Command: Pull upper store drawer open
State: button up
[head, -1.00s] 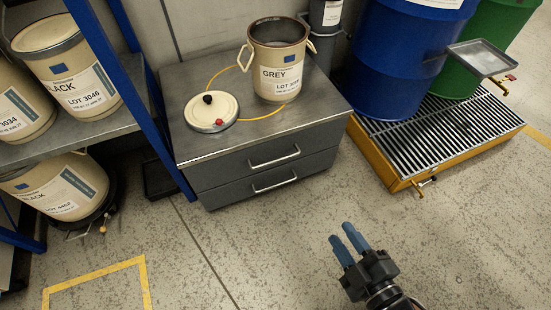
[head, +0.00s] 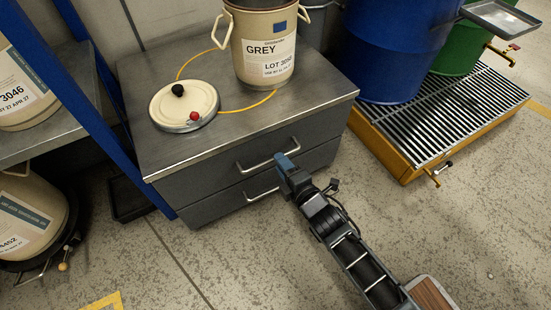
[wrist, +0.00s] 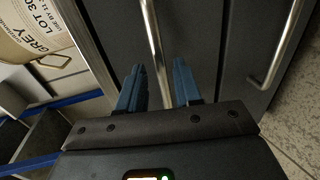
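The grey cabinet has an upper drawer (head: 222,174) that sits flush, with a metal bar handle (head: 256,164). My gripper (head: 284,161) is at the right part of this handle. In the wrist view, the upper handle (wrist: 153,45) runs between the two blue fingertips of my gripper (wrist: 157,85). The fingers stand apart with visible gaps on both sides of the bar, so my gripper is open around it. The lower drawer handle (wrist: 272,55) shows to the right there, clear of the fingers.
A blue rack post (head: 92,85) stands close on the left. A yellow-edged grate with drums (head: 440,115) is at right. The floor in front is free.

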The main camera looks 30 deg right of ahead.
jog(key=shift+b+x, duration=0.4)
jog(key=shift+x, duration=1.5)
jog(key=shift+c, duration=0.4)
grip_shut()
